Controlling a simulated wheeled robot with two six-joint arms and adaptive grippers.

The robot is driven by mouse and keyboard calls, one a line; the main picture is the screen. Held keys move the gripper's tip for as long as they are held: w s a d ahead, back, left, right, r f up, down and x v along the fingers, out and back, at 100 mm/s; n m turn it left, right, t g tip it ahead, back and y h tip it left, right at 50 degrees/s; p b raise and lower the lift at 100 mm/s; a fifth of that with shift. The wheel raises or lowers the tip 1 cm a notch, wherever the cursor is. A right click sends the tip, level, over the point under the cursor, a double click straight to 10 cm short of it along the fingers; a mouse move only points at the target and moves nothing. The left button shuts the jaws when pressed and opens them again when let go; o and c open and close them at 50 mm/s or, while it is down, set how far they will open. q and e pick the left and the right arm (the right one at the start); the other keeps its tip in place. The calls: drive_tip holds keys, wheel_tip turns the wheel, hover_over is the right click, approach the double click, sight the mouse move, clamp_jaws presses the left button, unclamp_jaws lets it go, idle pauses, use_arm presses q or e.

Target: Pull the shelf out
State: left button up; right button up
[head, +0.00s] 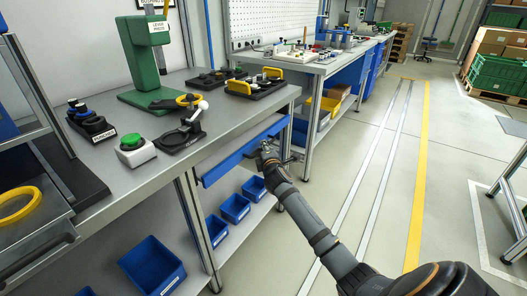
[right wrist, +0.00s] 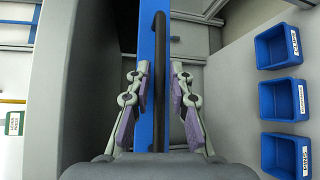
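The shelf is a blue-fronted drawer (head: 228,164) under the top of the grey workbench, close below its front edge. Its blue front (right wrist: 146,30) also shows in the right wrist view, with a long dark bar handle (right wrist: 161,55) along it. My right gripper (head: 266,149) is at the drawer front in the head view. In the right wrist view my right gripper (right wrist: 159,82) is open, with one finger on each side of the handle and a visible gap to it. My left gripper is not in view.
The workbench top (head: 225,107) holds a green lever press (head: 145,59), a green button box (head: 135,150) and several fixtures. Blue bins (head: 152,266) stand on the lower shelf, below the drawer. The floor (head: 345,165) right of the bench is clear.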

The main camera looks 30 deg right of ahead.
drive_tip(key=shift+w+d, duration=0.15)
drive_tip(key=shift+w, duration=0.25)
clamp_jaws()
drive_tip(key=shift+s, duration=0.1)
